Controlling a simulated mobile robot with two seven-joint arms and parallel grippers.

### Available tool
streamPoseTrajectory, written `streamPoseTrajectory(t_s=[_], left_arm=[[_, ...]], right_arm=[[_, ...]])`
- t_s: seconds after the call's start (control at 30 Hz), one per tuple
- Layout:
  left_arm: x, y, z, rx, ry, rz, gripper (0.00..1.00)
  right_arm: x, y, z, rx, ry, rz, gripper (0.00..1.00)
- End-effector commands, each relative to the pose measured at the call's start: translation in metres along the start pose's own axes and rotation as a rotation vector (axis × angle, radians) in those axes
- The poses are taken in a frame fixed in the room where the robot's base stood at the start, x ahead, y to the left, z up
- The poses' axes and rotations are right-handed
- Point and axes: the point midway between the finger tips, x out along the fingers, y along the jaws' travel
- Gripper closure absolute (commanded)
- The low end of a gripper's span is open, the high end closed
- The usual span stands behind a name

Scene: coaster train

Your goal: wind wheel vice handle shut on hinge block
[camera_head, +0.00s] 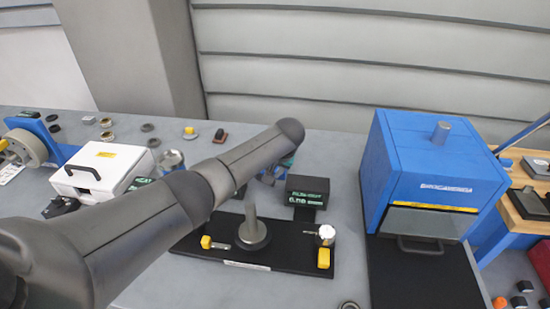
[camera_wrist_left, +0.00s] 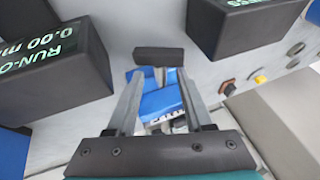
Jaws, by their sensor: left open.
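My left arm comes in from the left in the head view and hides most of what lies behind it; its gripper shows only in small part beyond the forearm. In the left wrist view the left gripper (camera_wrist_left: 160,80) is open, its two grey fingers apart. Beyond and between them is a blue body (camera_wrist_left: 160,103) with white lettering, probably the vice. A dark bar (camera_wrist_left: 158,57) on a short grey stem stands at the fingertips; I cannot tell whether it is the vice handle or whether the fingers touch it. I cannot make out the hinge block. My right gripper is out of view.
A black display (camera_head: 307,190) stands behind a black base plate (camera_head: 290,258) with a grey post and yellow blocks. A blue cabinet (camera_head: 400,160) is at the right. A white box (camera_head: 103,168) and several small rings are at the left. Two dark display boxes flank the gripper in the wrist view.

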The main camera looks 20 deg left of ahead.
Motion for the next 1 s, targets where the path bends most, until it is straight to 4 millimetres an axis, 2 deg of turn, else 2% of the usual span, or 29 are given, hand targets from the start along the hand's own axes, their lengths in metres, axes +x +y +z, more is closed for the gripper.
streamPoseTrajectory(t_s=[0.3, 0.7, 0.83, 1.0], left_arm=[[-0.046, -0.001, -0.001, 0.0, 0.002, 0.002, 0.48], [-0.116, 0.0, -0.001, 0.0, 0.002, 0.002, 0.48], [-0.133, 0.0, 0.0, -0.001, 0.001, 0.001, 0.48], [-0.145, 0.0, 0.0, 0.0, 0.0, 0.0, 0.48]], right_arm=[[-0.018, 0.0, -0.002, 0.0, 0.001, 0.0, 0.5], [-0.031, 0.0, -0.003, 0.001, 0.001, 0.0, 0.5], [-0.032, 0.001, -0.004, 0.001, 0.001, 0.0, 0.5], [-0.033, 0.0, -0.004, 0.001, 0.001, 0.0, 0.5]])
